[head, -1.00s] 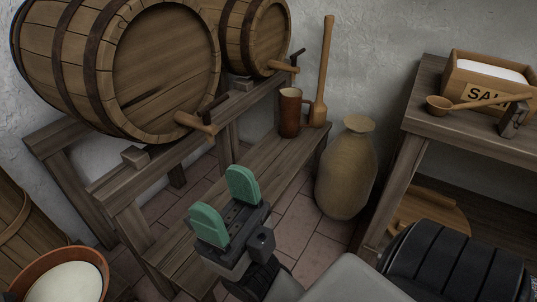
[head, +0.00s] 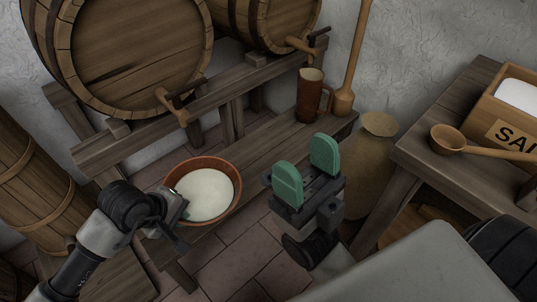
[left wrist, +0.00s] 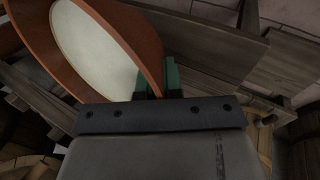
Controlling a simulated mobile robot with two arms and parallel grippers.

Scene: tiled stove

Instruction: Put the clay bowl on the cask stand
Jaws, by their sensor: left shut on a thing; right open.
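The clay bowl (head: 206,163), reddish-brown with a pale inside, is in the middle left of the head view, in front of the cask stand's low shelf (head: 268,148). My left gripper (head: 179,204) is shut on the bowl's left rim. The left wrist view shows the green fingers (left wrist: 158,80) at the wall of the bowl (left wrist: 140,32). The bowl overlaps the near left end of the shelf in the head view; I cannot tell whether it touches. My right gripper (head: 305,168) is open and empty, in front of the shelf's right part.
Casks (head: 133,55) lie on the upper rails. A table with a salt box (head: 505,115) and ladle (head: 450,138) is right.

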